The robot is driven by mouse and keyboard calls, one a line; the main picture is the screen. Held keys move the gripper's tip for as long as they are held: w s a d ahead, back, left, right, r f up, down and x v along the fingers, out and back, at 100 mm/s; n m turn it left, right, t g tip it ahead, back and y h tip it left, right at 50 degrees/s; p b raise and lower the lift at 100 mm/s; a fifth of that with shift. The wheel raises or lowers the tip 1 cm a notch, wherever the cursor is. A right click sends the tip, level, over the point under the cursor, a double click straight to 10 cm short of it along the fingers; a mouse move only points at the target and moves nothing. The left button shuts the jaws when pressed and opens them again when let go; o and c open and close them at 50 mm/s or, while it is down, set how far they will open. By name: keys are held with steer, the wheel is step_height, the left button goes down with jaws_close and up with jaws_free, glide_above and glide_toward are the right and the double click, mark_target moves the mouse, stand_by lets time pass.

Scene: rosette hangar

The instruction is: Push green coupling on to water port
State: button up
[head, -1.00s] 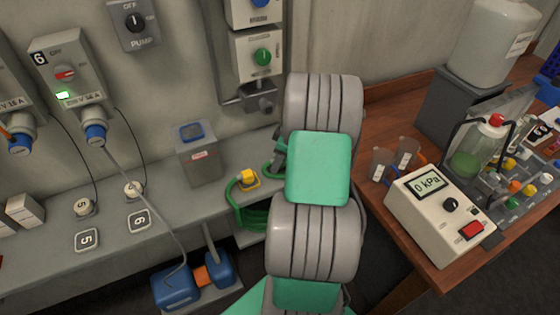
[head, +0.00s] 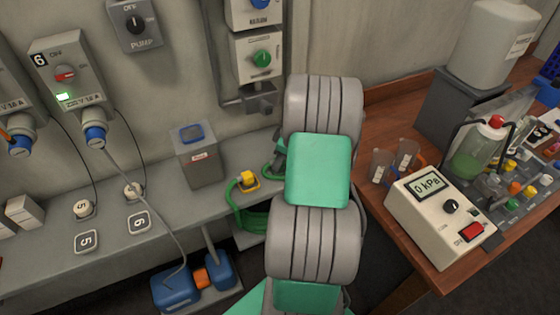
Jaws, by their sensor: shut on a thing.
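A green hose (head: 236,210) lies looped at the wall bench, and its upper end runs right toward the left edge of my arm. A small dark part of my gripper (head: 280,148) shows there, shut at the end of that hose. The green coupling itself is hidden behind my arm. A wall box with a green knob (head: 262,58) has a grey fitting (head: 262,101) beneath it, left of my arm. I cannot tell whether this fitting is the water port, or whether the coupling touches a port.
A grey box with a blue-edged top (head: 198,155) and a yellow piece (head: 248,180) stand on the grey bench (head: 160,200). A wooden table (head: 400,240) at the right holds a pressure meter (head: 435,215), beakers and bottles. A blue pump (head: 177,290) is below.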

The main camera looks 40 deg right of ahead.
steer(key=shift+r+b, duration=0.3)
steer(key=shift+r, duration=0.25)
steer(key=s+a+r+b, duration=0.4)
steer(key=s+a+r, duration=0.5)
steer(key=r, duration=0.3)
steer(key=shift+s+a, duration=0.15)
steer(key=shift+s, duration=0.6)
steer(key=w+a+f+m, duration=0.1)
steer(key=w+a+m, duration=0.2)
steer(key=a, duration=0.8)
steer(key=w+a+f+m+h, duration=0.1)
steer(key=w+a+m, duration=0.1)
steer(key=w+a, duration=0.4)
steer(key=a, duration=0.4)
steer(key=shift+a+f+m+t, duration=0.15)
steer(key=shift+a+m+t, duration=0.15)
steer(key=shift+a+m, duration=0.1)
